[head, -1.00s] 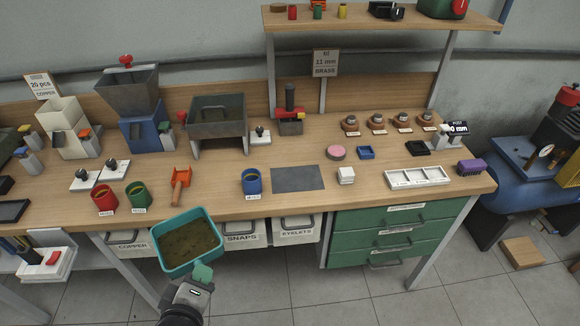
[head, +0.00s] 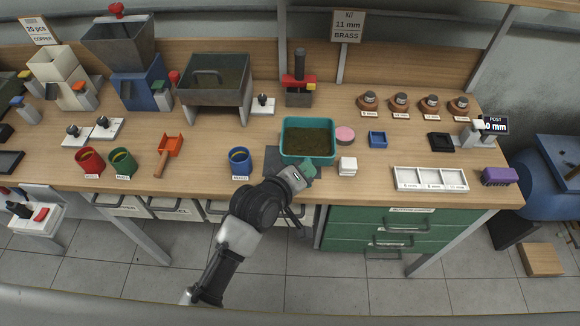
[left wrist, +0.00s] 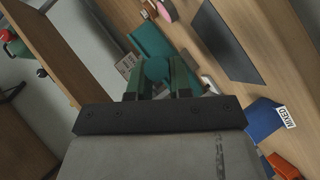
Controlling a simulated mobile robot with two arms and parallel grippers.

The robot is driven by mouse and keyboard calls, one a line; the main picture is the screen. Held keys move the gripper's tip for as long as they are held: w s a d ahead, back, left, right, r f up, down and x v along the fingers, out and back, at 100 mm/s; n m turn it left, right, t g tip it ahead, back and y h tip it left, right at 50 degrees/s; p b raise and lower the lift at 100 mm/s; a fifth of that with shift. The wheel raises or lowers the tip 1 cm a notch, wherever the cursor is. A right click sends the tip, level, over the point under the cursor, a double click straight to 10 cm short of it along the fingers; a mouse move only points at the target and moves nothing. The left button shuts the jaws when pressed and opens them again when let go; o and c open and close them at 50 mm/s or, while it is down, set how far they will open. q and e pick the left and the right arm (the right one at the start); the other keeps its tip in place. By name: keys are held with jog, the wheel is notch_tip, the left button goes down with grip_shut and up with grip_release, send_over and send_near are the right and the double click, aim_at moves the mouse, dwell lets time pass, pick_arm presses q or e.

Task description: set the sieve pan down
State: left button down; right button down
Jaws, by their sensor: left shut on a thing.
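The sieve pan (head: 309,127) is a teal rectangular tray with a dark, speckled bottom. In the head view it is over the right part of the dark grey mat (head: 274,163), near the middle of the bench. I cannot tell whether it touches the mat or hovers just above. My left gripper (head: 302,176) is shut on the pan's near-side handle. In the left wrist view the fingers (left wrist: 160,82) close on the teal handle, and the pan (left wrist: 150,43) shows beyond them. My right gripper is not in view.
A blue cup (head: 240,162) stands left of the mat. A white three-part tray (head: 430,179) is further right. A red-and-black press (head: 299,82) stands behind.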

aim_at(287, 163)
pick_arm(q)
jog(key=w+a+f, duration=0.2)
jog(key=w, duration=0.1)
jog(key=w+a+f, duration=0.1)
jog(key=w+f, duration=0.1)
jog(key=shift+w+a, duration=0.25)
jog(key=shift+a, duration=0.15)
jog(key=shift+f, duration=1.9)
jog(key=shift+f, duration=0.15)
jog(key=c, duration=1.3)
grip_release()
